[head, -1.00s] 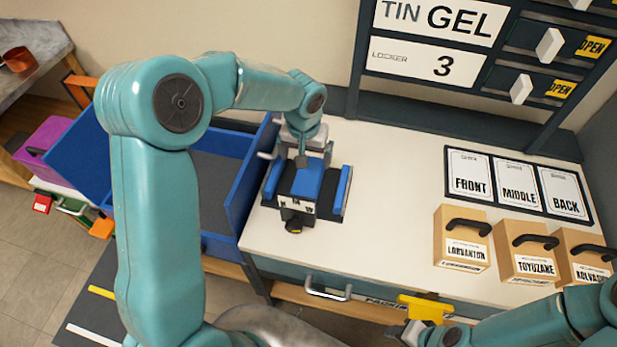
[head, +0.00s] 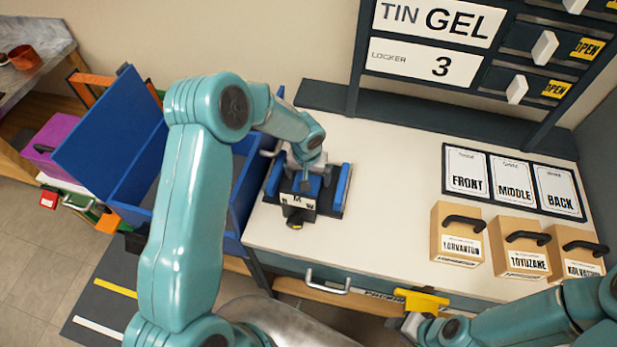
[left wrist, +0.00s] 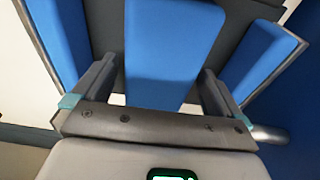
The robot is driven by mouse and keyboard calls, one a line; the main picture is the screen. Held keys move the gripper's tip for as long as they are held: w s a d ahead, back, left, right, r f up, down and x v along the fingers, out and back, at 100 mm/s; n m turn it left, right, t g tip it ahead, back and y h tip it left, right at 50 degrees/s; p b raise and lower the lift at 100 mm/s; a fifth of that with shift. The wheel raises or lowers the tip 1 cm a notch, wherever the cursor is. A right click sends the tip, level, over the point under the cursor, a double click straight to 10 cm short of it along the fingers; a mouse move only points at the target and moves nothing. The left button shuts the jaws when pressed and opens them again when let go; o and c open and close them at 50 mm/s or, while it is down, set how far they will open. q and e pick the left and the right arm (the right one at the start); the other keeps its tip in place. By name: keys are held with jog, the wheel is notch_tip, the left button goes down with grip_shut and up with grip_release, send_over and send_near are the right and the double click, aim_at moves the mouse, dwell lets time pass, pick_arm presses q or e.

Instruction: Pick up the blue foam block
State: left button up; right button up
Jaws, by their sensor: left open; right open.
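The blue foam block (head: 313,187) sits in a dark holder (head: 336,208) with upright blue pads on both sides, on the white worktop. My left gripper (head: 305,180) is over the block from behind and partly hides it. In the left wrist view the block (left wrist: 168,50) lies between the two open fingers of the left gripper (left wrist: 157,82), with a gap visible on each side. Whether the fingertips reach down past its top is unclear. My right gripper (head: 415,322) is low at the worktop's front edge, beside a yellow piece (head: 423,299), away from the block.
A blue open bin (head: 235,205) stands left of the worktop (head: 390,190). Three tan boxes with black handles (head: 457,232) stand on the right, before the FRONT, MIDDLE and BACK cards (head: 515,183). A dark locker rack (head: 480,50) rises behind. The middle of the worktop is clear.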

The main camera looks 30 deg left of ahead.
pick_arm(q)
jog(key=c, duration=1)
jog(key=shift+o, duration=0.2)
jog(key=shift+r, duration=0.1)
